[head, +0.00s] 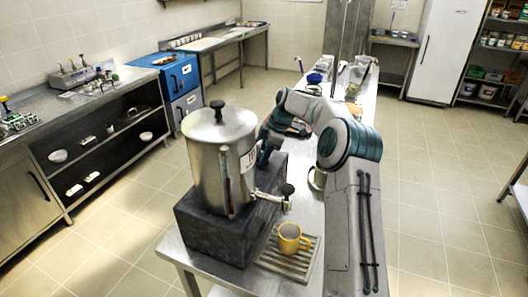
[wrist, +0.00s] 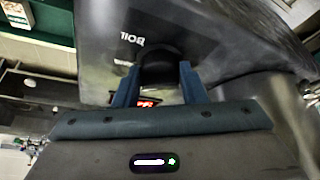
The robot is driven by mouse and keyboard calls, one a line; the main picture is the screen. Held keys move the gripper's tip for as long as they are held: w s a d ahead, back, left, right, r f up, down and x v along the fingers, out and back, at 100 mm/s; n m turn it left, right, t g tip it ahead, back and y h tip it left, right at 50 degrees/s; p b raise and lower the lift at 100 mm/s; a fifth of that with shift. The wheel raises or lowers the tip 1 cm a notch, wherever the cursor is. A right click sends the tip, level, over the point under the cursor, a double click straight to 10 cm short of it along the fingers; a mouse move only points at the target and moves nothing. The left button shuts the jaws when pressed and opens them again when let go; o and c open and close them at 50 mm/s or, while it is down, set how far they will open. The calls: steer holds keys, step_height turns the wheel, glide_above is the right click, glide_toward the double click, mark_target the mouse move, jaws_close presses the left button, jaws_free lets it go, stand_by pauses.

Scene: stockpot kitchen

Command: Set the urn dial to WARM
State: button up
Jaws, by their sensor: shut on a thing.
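The steel urn (head: 222,165) stands on a dark block on the steel table in the head view, with a black lid knob and a tap at its front right. The dial's pointer cannot be made out. In the head view, the dial and fingertips are hidden.
A yellow mug (head: 290,238) stands on a slatted drip tray (head: 273,262) under the tap. The dark block (head: 205,228) lies under the urn. Bowls and other items crowd the table's far end. Open floor lies left of the table.

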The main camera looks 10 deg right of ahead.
stand_by(0.3)
steer(key=o, duration=1)
steer(key=v, duration=1.3)
steer(key=shift+d+r, duration=0.1)
steer(key=shift+r, duration=0.25)
